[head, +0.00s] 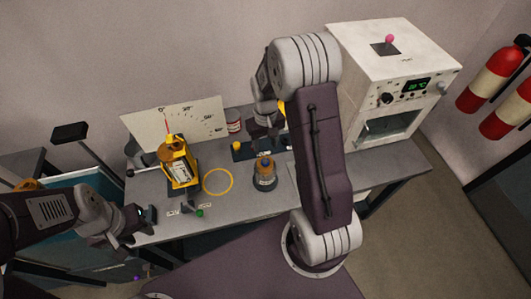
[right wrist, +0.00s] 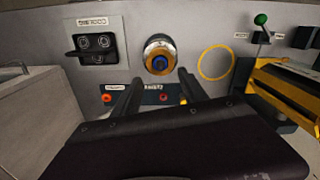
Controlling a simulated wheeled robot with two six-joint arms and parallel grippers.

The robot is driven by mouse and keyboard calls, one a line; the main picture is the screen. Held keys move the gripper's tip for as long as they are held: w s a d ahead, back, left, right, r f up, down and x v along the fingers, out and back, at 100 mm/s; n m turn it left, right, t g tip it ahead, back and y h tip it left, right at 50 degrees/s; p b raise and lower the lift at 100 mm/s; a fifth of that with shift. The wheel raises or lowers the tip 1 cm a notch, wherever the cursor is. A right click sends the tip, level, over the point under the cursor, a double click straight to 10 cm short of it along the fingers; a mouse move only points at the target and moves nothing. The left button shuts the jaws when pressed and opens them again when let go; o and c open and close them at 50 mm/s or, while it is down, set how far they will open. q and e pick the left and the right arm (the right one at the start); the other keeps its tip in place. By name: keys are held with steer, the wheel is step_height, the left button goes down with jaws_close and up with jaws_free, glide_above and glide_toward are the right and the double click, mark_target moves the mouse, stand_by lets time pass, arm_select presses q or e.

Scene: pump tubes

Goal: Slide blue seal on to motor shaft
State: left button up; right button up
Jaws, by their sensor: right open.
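A motor (head: 265,177) stands upright on the grey bench, with a grey body and an orange-gold ring near its top. In the right wrist view the motor (right wrist: 158,50) is seen from above, with a round blue part (right wrist: 159,62) at its centre. I cannot tell whether this blue part is the seal or how it sits on the shaft. My right gripper (right wrist: 155,88) is open and empty, its fingers pointing towards the motor but apart from it. In the head view my right arm partly hides it. My left gripper (head: 143,216) is at the bench's front left, apart from the motor.
A yellow stand (head: 178,163) is left of the motor, with a yellow ring outline (head: 218,181) between them. A marked white board (head: 190,120) stands behind. A white oven-like box (head: 385,85) is at the right. A dark holder (right wrist: 97,42) shows in the wrist view.

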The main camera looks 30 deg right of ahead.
step_height(320, 180, up, 2)
steer(key=shift+r, duration=0.25)
stand_by(1.0)
steer(key=s+a+b, duration=0.1)
steer(key=s+a, duration=0.2)
steer(key=s, duration=0.3)
steer(key=s+a+t+b, duration=0.1)
steer(key=s+a, duration=0.3)
steer(key=s, duration=0.2)
steer(key=shift+a, duration=0.25)
steer(key=shift+s, duration=0.3)
